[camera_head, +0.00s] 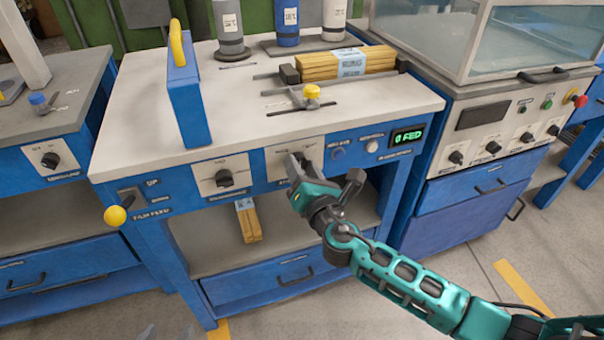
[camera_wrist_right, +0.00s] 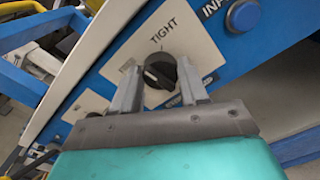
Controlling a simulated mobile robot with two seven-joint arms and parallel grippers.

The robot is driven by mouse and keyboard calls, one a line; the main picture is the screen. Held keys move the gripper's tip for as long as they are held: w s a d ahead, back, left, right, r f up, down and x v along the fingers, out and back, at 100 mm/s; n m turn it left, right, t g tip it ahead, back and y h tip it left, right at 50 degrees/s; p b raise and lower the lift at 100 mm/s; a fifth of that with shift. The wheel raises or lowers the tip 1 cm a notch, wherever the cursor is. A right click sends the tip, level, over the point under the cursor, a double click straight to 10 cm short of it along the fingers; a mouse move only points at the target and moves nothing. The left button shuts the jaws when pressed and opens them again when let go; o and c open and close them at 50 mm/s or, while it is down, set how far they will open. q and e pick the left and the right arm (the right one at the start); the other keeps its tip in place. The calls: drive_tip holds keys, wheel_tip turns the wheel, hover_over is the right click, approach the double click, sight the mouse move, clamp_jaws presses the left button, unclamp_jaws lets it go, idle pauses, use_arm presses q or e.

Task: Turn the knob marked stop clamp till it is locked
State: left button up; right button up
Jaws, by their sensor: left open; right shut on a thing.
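The knob (camera_wrist_right: 160,72) under my right gripper is black and round, on a white plate with TIGHT printed above it in the right wrist view. The label below it is mostly hidden by the fingers, so I cannot read it whole. A pale mark on the knob points left of the word TIGHT. My right gripper (camera_wrist_right: 160,88) is shut on this knob, a finger on each side. In the head view the right gripper (camera_head: 299,162) covers the knob at the bench front. The grey tips of my left gripper (camera_head: 160,333) barely show at the bottom edge, apart from the bench.
Another black knob (camera_head: 224,178) is to the left on the same panel. A blue button (camera_head: 338,153) and a green display (camera_head: 407,136) reading 0 FED are to the right. Wooden strips (camera_head: 330,67) and a yellow-topped stop (camera_head: 312,92) are on the bench top.

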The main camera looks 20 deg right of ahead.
drive_tip(key=shift+d+f+m+b, duration=0.1)
drive_tip(key=shift+m+b, duration=0.75)
drive_tip(key=shift+m, duration=1.7)
drive_tip(key=shift+f+m+b, duration=0.1)
drive_tip(key=shift+m+b, duration=0.7)
drive_tip(key=shift+m, duration=1.75)
drive_tip(key=o, duration=1.1)
drive_tip(key=shift+c, duration=0.2)
